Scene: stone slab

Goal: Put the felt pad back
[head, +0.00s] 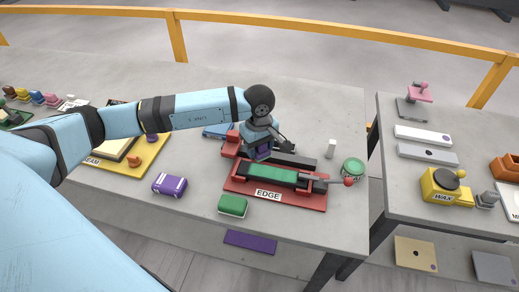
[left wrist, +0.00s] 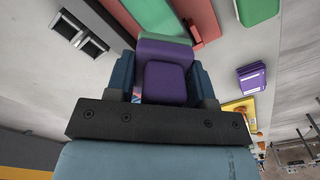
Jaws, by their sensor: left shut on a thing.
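My left gripper (head: 263,147) is shut on a purple block (head: 263,153), which may be the felt pad. In the left wrist view the purple block (left wrist: 165,82) sits between the two fingers of the gripper (left wrist: 163,70). It is over the red EDGE holder (head: 303,202), near the back side of its long green strip (head: 272,175). I cannot tell whether the block touches the holder. The gripper hides part of the holder behind it. My right gripper is not in view.
A green block (head: 232,205) and a purple box (head: 169,185) lie in front and to the left. A gap separates this slab from the right table (head: 390,180).

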